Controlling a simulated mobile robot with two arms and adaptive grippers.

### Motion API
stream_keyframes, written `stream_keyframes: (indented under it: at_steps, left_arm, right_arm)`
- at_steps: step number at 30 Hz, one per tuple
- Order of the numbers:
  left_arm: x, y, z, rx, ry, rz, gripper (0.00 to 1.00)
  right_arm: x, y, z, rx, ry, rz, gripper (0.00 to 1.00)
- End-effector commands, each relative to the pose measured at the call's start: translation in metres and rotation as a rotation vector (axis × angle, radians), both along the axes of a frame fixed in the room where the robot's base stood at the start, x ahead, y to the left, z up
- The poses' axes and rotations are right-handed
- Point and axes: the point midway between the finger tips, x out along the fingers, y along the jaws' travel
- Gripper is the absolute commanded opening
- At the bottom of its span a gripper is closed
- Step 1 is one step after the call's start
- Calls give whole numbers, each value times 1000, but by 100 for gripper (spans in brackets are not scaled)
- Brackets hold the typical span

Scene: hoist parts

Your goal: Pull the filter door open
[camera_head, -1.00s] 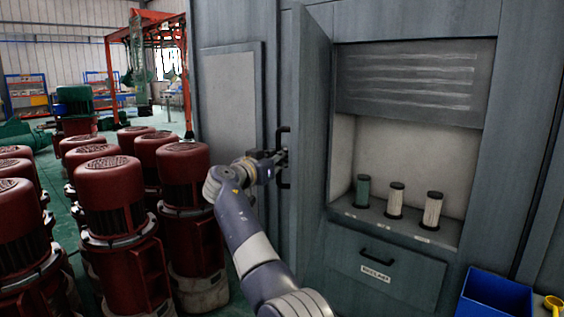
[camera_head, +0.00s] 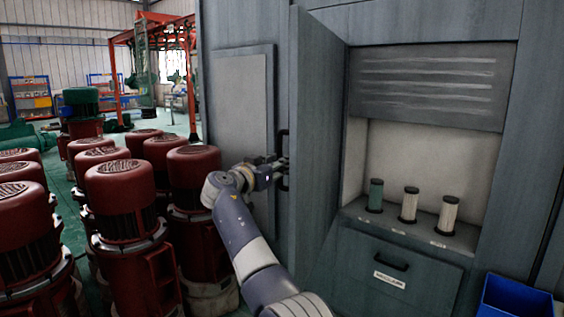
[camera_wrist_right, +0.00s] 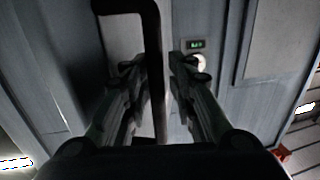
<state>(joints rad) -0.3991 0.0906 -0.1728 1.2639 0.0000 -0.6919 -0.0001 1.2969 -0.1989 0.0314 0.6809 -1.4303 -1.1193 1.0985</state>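The filter door (camera_head: 318,130) is a tall grey cabinet door. It stands swung out on the left side of the filter bay, with its edge towards me. Its black bar handle (camera_head: 284,145) is on its left, outer face. My right gripper (camera_head: 274,171) is at the handle, its arm rising from the bottom middle. In the right wrist view the black handle bar (camera_wrist_right: 155,75) runs between the two fingers of my right gripper (camera_wrist_right: 158,66), which close in on it from both sides. Exact finger contact is dark and hard to see. My left gripper is out of view.
The bay holds a green filter (camera_head: 375,195) and two pale filters (camera_head: 409,205) on a shelf above a drawer (camera_head: 385,280). A blue bin (camera_head: 512,298) stands at lower right. Several red motors (camera_head: 125,205) crowd the floor on the left, close to my arm.

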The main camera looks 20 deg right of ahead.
Motion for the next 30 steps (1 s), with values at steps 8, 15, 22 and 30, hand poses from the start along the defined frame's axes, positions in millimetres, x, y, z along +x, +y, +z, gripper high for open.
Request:
stream_keyframes:
  at_steps: [8,15,22,30]
  left_arm:
    - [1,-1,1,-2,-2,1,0]
    - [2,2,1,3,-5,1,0]
    - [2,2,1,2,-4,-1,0]
    - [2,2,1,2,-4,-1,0]
  right_arm:
    - [-1,-4,8,-5,-13,-4,33]
    - [-7,7,8,-6,-16,-3,33]
    - [-32,40,8,-3,-15,0,33]
    - [-63,83,7,-5,-12,1,33]
